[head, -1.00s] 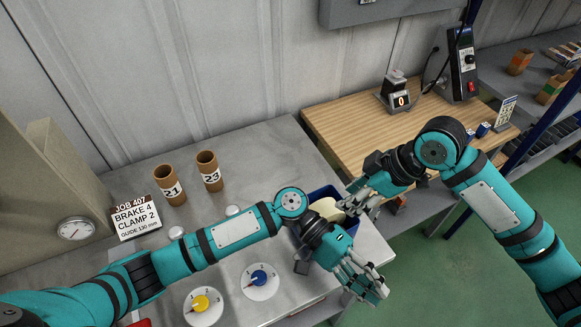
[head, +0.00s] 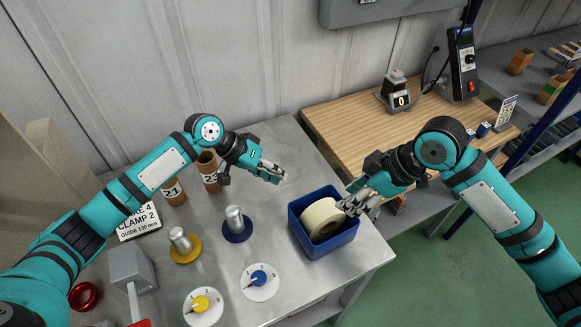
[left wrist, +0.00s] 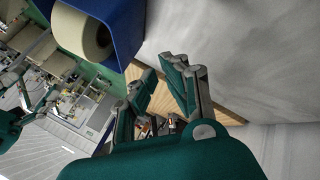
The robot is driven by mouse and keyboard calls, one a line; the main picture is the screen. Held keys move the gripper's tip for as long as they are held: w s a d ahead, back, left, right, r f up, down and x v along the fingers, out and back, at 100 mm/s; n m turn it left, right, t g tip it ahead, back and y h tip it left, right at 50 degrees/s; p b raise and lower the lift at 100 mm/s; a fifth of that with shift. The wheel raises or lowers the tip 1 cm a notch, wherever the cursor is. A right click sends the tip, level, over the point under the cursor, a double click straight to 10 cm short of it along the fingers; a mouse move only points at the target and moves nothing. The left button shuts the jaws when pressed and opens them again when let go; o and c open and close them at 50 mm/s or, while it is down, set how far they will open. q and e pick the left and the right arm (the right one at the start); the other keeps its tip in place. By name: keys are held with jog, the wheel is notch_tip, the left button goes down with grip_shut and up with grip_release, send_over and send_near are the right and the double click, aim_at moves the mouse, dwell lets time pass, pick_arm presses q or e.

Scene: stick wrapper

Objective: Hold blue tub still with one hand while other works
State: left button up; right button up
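The blue tub (head: 335,246) stands near the table's right edge with a large cream roll (head: 318,216) inside. My right gripper (head: 360,205) is at the tub's right rim, its fingers on both sides of the wall and seemingly shut on it; the contact is partly hidden. My left gripper (head: 284,176) is in the air over the table, behind and left of the tub. In the left wrist view its fingers (left wrist: 168,80) are apart with nothing between them. The tub (left wrist: 128,28) and roll (left wrist: 82,32) show at the top left there.
Metal spindles stand on a yellow base (head: 185,254) and a dark blue base (head: 237,232) left of the tub. Yellow (head: 201,304) and blue (head: 259,280) dials are at the front. Brown tubes (head: 210,178) and a job sign (head: 139,218) are behind. A wooden bench (head: 340,125) adjoins.

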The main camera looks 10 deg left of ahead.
pick_arm(q)
jog(key=w+a+m+y, duration=0.2)
jog(key=m+y, duration=0.2)
jog(key=m, duration=0.3)
send_near(314, 199)
jog(key=x, duration=1)
jog(key=shift+w+f, duration=0.1)
jog(key=shift+f, duration=0.2)
grip_shut()
jog(key=o, duration=0.5)
grip_release()
